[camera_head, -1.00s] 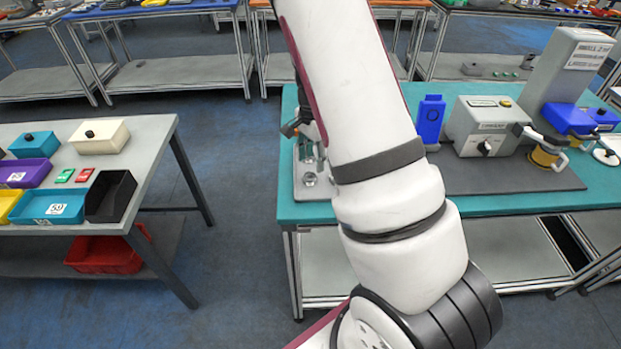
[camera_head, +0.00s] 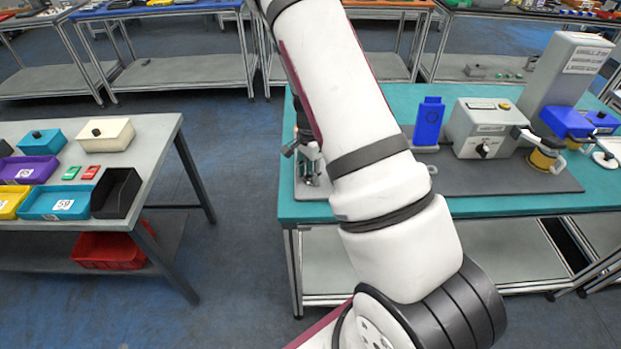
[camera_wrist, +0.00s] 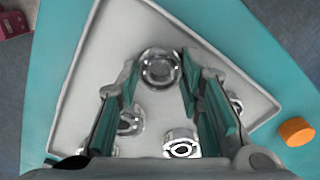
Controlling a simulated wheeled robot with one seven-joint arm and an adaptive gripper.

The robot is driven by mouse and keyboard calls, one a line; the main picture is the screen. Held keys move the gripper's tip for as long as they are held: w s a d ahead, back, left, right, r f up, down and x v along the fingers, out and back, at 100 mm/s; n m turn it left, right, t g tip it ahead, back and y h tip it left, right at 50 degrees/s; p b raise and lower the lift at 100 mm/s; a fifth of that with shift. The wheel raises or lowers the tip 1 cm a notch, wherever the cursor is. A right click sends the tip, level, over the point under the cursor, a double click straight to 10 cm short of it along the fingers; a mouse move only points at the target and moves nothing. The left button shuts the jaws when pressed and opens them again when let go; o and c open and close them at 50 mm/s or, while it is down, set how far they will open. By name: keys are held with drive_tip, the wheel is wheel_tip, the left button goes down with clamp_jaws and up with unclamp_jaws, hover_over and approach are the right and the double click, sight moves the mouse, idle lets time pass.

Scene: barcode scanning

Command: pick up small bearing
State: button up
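Several silvery ring-shaped bearings lie in a light grey tray (camera_wrist: 105,45) on the teal table. One bearing (camera_wrist: 160,67) shows between the tips of my gripper (camera_wrist: 160,78), whose teal-padded fingers are apart with nothing clamped. A second bearing (camera_wrist: 129,122) lies by the left finger, partly hidden, and a third (camera_wrist: 181,144) lies nearer the bottom, between the fingers. Another (camera_wrist: 236,104) is mostly hidden behind the right finger. I cannot tell for sure which is the small one. In the head view, my arm hides most of the tray (camera_head: 312,190) and part of my gripper (camera_head: 306,155).
An orange round piece (camera_wrist: 296,131) lies outside the tray. On the teal table (camera_head: 360,212), a blue holder (camera_head: 428,122) and a grey machine (camera_head: 485,128) stand right of my arm. A grey table (camera_head: 150,150) with bins stands at left, with open floor between.

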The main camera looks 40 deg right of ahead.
drive_tip(key=shift+c, duration=1)
drive_tip(key=shift+r, duration=0.1)
